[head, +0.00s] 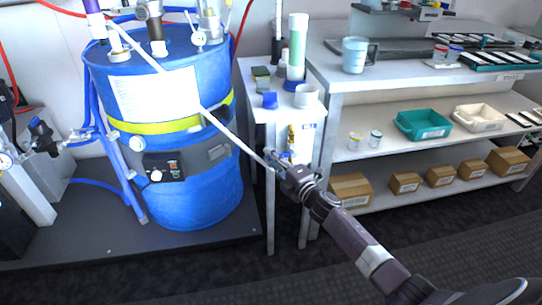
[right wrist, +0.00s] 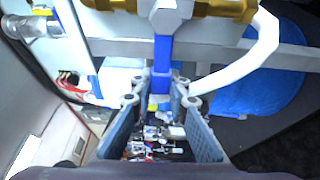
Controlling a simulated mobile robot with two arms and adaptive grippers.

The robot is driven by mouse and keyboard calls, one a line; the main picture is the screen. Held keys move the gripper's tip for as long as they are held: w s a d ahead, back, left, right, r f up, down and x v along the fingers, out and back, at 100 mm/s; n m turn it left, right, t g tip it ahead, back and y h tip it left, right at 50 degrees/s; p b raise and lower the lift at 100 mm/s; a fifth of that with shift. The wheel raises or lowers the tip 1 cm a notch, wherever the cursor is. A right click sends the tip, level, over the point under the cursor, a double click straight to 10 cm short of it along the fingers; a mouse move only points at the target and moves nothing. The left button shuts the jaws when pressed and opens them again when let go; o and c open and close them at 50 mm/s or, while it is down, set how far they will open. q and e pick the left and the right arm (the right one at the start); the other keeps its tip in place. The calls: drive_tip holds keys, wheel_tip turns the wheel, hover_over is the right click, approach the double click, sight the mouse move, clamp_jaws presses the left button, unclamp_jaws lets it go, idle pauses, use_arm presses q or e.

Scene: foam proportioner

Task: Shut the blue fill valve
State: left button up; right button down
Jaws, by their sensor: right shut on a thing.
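The blue fill valve has a gold-coloured body (head: 292,136) in front of the small white stand in the head view. In the right wrist view the gold body (right wrist: 205,8) lies across the top, and its blue lever (right wrist: 162,58) points down between my fingers. My right gripper (head: 279,165) comes in from the lower right and is at the lever. In the wrist view my right gripper (right wrist: 162,103) has a finger on each side of the lever's end and is shut on it. The lever is mostly hidden in the head view. My left gripper is not in view.
A blue drum (head: 190,185) with a yellow band stands at left. A white hose (head: 232,136) runs from its top toward the valve. A white shelf unit (head: 400,146) with bins and boxes stands at right. The dark floor (head: 450,220) in front is open.

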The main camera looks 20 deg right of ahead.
drive_tip(key=shift+f, duration=0.15)
drive_tip(key=c, duration=1.8)
unclamp_jaws()
drive_tip(key=shift+c, duration=0.2)
drive_tip(key=shift+s, duration=0.15)
drive_tip(key=s+d, duration=0.1)
drive_tip(key=s, duration=1)
drive_tip(key=shift+s+d, duration=0.35)
drive_tip(key=shift+d, duration=0.05)
